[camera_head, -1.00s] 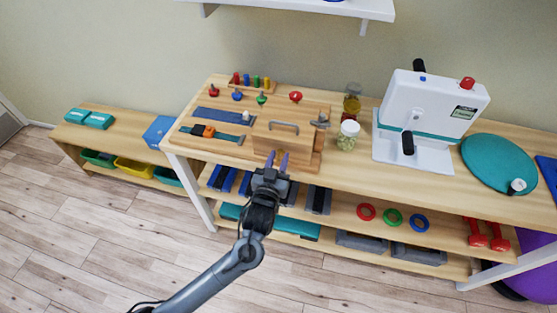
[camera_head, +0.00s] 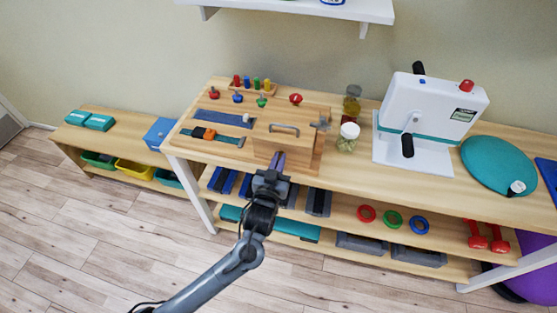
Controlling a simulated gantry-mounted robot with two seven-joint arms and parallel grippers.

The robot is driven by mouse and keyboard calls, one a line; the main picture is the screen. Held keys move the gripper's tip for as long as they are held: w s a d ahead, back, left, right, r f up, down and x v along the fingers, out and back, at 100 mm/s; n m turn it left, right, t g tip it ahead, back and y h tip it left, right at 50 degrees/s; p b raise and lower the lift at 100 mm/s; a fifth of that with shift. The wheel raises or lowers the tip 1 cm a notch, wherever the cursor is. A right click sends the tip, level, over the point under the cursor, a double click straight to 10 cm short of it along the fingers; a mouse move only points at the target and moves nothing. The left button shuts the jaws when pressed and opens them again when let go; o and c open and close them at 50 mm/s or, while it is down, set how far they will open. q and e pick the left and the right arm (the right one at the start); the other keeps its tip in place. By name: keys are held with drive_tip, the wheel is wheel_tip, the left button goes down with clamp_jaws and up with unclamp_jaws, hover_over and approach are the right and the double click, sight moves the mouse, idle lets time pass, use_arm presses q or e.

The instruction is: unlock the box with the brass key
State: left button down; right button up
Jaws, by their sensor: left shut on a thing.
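My left gripper (camera_head: 278,161) is at the front face of the box. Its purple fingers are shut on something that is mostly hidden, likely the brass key. I cannot tell whether the key is in the lock, as the gripper covers that spot. My right gripper is out of view.
The wooden board (camera_head: 200,153) carries several coloured knobs and blue strips. A jar (camera_head: 348,138) stands right of the box, with a white machine (camera_head: 428,115) further right. The shelf below (camera_head: 340,212) holds rings and dumbbells.

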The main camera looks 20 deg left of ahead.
use_arm(q)
drive_tip(key=m+p, duration=1.6)
drive_tip(key=m, duration=0.1)
drive_tip(key=shift+d+f, duration=0.1)
drive_tip(key=shift+d, duration=0.1)
idle(0.5)
drive_tip(key=c, duration=1.3)
unclamp_jaws()
